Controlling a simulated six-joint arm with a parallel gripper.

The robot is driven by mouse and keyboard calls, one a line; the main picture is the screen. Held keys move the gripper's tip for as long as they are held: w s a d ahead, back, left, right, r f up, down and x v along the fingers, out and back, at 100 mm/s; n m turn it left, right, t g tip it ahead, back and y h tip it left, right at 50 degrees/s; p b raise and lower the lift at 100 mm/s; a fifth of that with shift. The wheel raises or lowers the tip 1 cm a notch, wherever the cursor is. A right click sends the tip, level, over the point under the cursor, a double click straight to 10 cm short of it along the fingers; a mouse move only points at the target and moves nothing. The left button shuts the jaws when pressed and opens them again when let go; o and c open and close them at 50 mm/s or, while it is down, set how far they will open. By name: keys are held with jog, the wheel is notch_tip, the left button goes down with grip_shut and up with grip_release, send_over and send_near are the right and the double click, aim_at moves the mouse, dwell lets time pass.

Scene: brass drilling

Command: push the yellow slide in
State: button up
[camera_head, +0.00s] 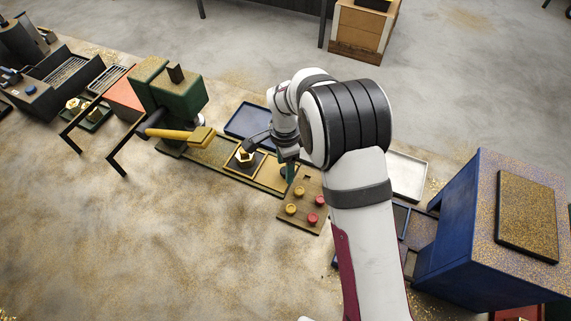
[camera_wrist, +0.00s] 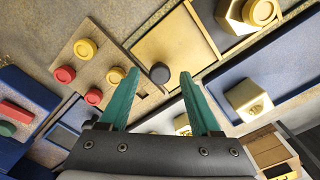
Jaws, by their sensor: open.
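The yellow slide (camera_wrist: 185,40) is a flat yellow plate with a round black knob (camera_wrist: 160,73) near its lower edge. It also shows in the head view (camera_head: 270,174), just left of my gripper. A brass part (camera_wrist: 232,14) sits in a dark square recess beside the slide; it also shows in the head view (camera_head: 244,156). My gripper (camera_wrist: 160,77) is open and empty, with green fingers. In the wrist view its fingertips appear on either side of the knob; I cannot tell whether they touch it. In the head view my arm partly hides the gripper.
A board with yellow and red buttons (camera_head: 303,206) lies right next to the slide. A green machine (camera_head: 182,98) with a yellow lever (camera_head: 180,134) stands to the left. A blue tray (camera_head: 240,125) lies behind. A big blue cabinet (camera_head: 455,255) stands right. The front floor is clear.

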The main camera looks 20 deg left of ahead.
jog(key=shift+f, duration=0.35)
grip_shut()
dwell(1.2)
